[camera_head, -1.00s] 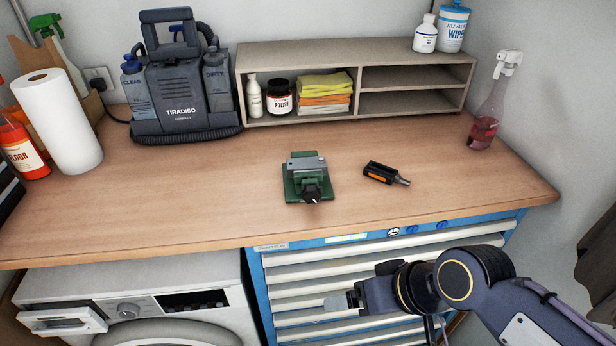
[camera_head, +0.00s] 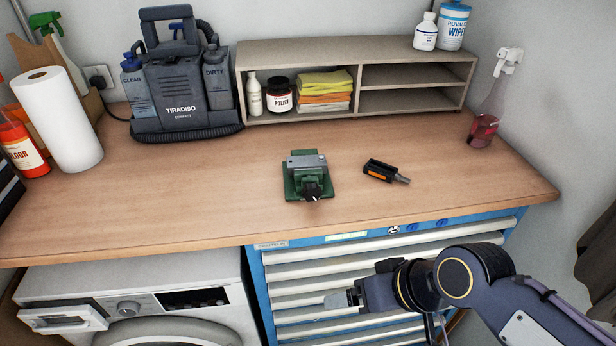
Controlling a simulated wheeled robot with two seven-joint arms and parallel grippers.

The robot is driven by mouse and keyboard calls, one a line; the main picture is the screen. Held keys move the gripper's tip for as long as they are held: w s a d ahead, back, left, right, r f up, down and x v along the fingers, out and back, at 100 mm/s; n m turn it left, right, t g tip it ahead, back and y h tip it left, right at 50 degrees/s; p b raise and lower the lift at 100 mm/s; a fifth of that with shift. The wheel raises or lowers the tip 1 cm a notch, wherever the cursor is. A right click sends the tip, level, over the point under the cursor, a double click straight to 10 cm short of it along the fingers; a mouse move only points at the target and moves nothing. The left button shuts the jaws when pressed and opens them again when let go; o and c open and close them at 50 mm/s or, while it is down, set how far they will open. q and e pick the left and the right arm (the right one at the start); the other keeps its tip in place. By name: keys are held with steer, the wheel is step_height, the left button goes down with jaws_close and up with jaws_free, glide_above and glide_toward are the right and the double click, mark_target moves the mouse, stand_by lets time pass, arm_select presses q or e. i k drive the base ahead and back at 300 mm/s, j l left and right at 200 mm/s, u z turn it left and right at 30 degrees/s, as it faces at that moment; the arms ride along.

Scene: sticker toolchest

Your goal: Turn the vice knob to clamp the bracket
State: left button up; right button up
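A small green vice (camera_head: 307,179) stands on the wooden worktop near the middle. Its dark knob (camera_head: 312,194) faces the front edge. A grey metal piece (camera_head: 306,160), which looks like the bracket, lies across the top of the vice; whether it is clamped I cannot tell. My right gripper (camera_head: 343,300) is below and in front of the worktop edge, by the blue drawer cabinet, apart from the vice. It points left and its finger gap does not show clearly. My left gripper is not in view.
A black and orange tool (camera_head: 384,172) lies right of the vice. A grey shelf (camera_head: 356,82) with cloths and bottles, a cleaning machine (camera_head: 180,85) and a paper roll (camera_head: 58,120) stand behind. A cabinet (camera_head: 420,236) is below.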

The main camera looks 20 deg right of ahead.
mark_target(311, 191)
steer(key=j+z, duration=0.1)
steer(key=z, duration=0.25)
steer(key=j+z, duration=0.1)
steer(key=z, duration=0.25)
steer(key=j+z, duration=0.1)
steer(key=z, duration=0.25)
steer(key=k, duration=0.05)
